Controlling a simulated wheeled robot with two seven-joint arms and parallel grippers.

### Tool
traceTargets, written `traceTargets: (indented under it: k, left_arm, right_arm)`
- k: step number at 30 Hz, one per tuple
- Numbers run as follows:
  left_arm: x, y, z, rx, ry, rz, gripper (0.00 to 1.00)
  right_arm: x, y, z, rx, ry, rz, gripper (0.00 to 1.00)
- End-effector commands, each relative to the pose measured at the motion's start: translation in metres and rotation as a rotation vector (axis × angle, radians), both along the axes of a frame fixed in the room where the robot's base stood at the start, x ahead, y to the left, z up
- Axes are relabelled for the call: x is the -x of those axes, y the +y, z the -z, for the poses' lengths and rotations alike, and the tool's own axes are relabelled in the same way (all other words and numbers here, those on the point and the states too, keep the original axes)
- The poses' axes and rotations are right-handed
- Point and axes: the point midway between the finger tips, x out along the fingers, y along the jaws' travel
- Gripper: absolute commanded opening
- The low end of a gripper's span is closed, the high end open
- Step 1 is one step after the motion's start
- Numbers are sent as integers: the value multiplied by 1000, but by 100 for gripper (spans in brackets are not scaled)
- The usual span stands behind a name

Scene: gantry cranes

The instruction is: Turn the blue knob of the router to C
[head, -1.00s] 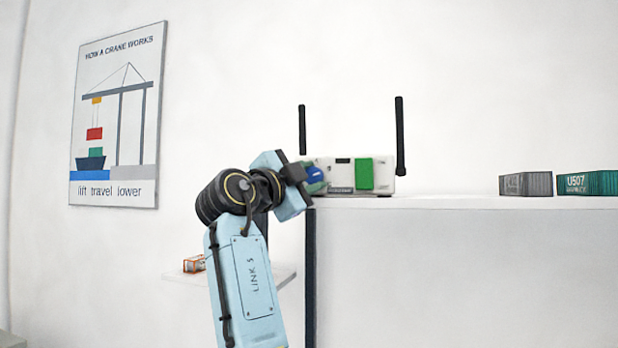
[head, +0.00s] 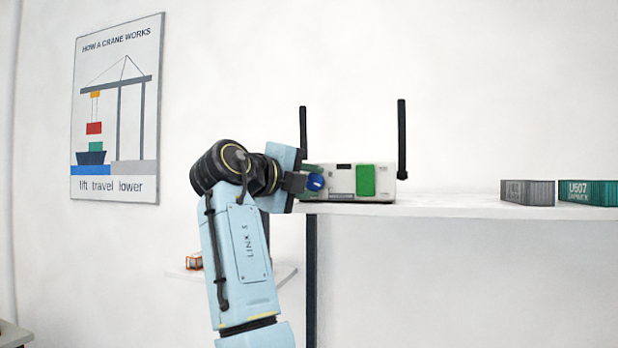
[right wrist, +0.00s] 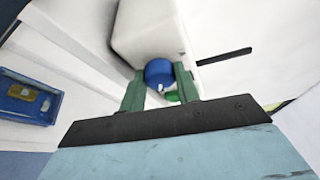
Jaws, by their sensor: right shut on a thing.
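The white router (head: 343,180) stands on the white shelf, with two black antennas and a green block on its front. Its blue knob (head: 315,183) is at the router's left front. My right gripper (head: 312,178) is at the knob. In the right wrist view its two green fingers (right wrist: 160,84) sit on either side of the blue knob (right wrist: 159,71) and are shut on it. A small white mark shows at the knob's edge. The letters around the knob cannot be read. My left gripper is not in view.
A grey container (head: 528,191) and a green container (head: 588,192) stand on the shelf (head: 430,207) at the right. A lower shelf (head: 284,272) holds a small orange-edged box (head: 194,261). A blue tray (right wrist: 28,97) shows in the right wrist view. A crane poster hangs on the wall.

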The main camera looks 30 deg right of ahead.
Motion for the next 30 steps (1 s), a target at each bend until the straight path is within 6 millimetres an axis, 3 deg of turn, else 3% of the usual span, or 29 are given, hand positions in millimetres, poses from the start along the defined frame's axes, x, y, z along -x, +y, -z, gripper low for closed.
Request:
traceTargets:
  k: [19, 20, 24, 30]
  left_arm:
    - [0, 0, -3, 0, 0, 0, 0]
    - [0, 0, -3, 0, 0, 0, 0]
    - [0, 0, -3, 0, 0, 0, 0]
    - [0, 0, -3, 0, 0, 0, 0]
  right_arm:
    - [0, 0, 0, -38, -43, -1, 9]
    - [0, 0, 0, -37, -44, -1, 33]
    - [0, 0, 0, -37, -43, -1, 51]
    - [0, 0, 0, -36, -42, -1, 53]
